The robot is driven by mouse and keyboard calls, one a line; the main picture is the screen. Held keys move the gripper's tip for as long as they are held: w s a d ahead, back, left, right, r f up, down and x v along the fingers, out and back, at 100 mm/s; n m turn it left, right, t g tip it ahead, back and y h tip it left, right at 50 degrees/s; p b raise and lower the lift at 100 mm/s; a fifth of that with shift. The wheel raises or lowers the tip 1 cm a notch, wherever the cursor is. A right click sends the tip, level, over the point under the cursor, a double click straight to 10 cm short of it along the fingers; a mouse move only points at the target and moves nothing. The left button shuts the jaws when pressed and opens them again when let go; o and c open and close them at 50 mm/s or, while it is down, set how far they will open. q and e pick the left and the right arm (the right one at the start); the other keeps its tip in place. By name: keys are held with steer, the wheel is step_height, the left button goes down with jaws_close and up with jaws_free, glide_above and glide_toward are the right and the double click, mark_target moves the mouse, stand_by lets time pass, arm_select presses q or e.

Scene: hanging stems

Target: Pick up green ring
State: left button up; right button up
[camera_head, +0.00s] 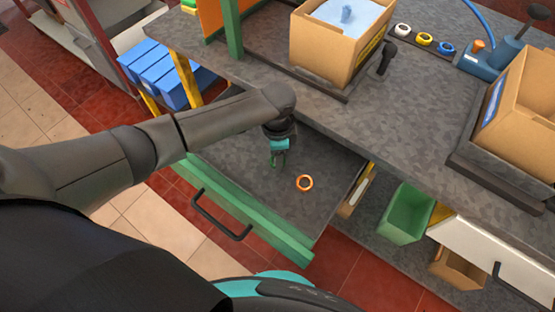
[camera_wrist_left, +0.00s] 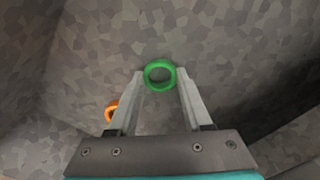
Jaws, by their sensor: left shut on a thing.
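The green ring (camera_wrist_left: 160,75) is between the fingertips of my left gripper (camera_wrist_left: 160,78) in the left wrist view, and the gripper is shut on it. In the head view my left gripper (camera_head: 279,158) points down into the open drawer (camera_head: 235,170). The ring is not clearly told apart from the gripper there. Whether the ring touches the drawer floor I cannot tell. An orange ring (camera_head: 305,183) lies on the drawer floor, to the right of the gripper. It also shows behind the left finger in the wrist view (camera_wrist_left: 111,112). My right gripper is not in view.
The grey worktop (camera_head: 370,125) overhangs the drawer's back. On it are a cardboard box (camera_head: 335,55), another box at right (camera_head: 525,115), and white, yellow and blue rings (camera_head: 425,39). A green bin (camera_head: 405,213) stands below at right. The drawer floor around the orange ring is clear.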

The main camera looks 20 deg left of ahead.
arm_select(q)
jaws_close()
steer(key=shift+r, duration=0.1)
